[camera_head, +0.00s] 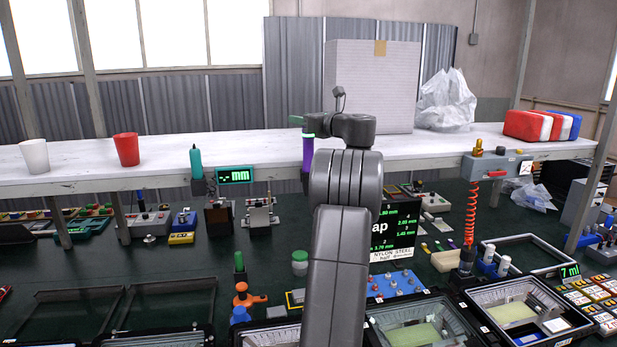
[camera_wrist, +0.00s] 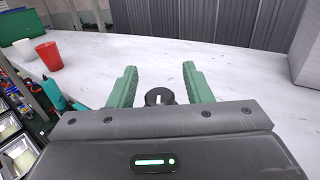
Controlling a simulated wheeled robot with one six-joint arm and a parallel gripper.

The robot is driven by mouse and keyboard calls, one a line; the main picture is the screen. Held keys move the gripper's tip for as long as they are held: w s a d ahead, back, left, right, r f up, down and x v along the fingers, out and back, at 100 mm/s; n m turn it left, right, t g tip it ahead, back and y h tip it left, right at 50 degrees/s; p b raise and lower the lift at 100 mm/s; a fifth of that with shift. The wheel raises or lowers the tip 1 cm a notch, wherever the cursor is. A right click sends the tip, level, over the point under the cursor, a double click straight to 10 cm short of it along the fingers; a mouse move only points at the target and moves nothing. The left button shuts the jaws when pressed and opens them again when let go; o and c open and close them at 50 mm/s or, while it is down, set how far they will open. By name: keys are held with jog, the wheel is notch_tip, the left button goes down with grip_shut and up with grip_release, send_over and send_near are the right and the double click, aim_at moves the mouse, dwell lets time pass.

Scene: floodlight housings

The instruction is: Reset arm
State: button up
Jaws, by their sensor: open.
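In the head view my arm rises from the bottom middle and bends at the top near the white shelf (camera_head: 240,150). The end of my arm points left there, with a green fingertip (camera_head: 296,120) showing above the shelf's front edge. The other finger is hidden in this view.
A white cup (camera_head: 35,156) and a red cup (camera_head: 127,149) stand on the shelf at left. A large box (camera_head: 371,85), a plastic bag (camera_head: 446,102) and red, white and blue items (camera_head: 541,125) stand right. Housings (camera_head: 515,308) and tools crowd the green bench below.

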jog(key=shift+w+d+m+t+h+b, duration=0.15)
jog(key=shift+m+t+h+b, duration=0.6)
jog(key=shift+m+h, duration=0.6)
jog(key=shift+d+m+t+h+b, duration=0.15)
jog(key=shift+m+t+h+b, duration=0.65)
jog(key=shift+h, duration=0.9)
jog(key=shift+w+d+m+t+h+b, duration=0.15)
jog(key=shift+m+t+h+b, duration=0.55)
jog(key=shift+m+h, duration=0.65)
jog(key=m+h, duration=0.1)
jog(key=h, duration=0.1)
jog(key=m+h+p, duration=0.1)
jog(key=m+h, duration=0.1)
jog(key=h, duration=0.1)
jog(key=d+m+h, duration=0.1)
jog(key=h, duration=0.2)
jog(key=shift+m, duration=0.4)
jog(key=shift+h, duration=0.5)
jog(key=shift+s+d+m, duration=0.1)
jog(key=shift+s+m, duration=0.05)
jog(key=shift+m, duration=0.25)
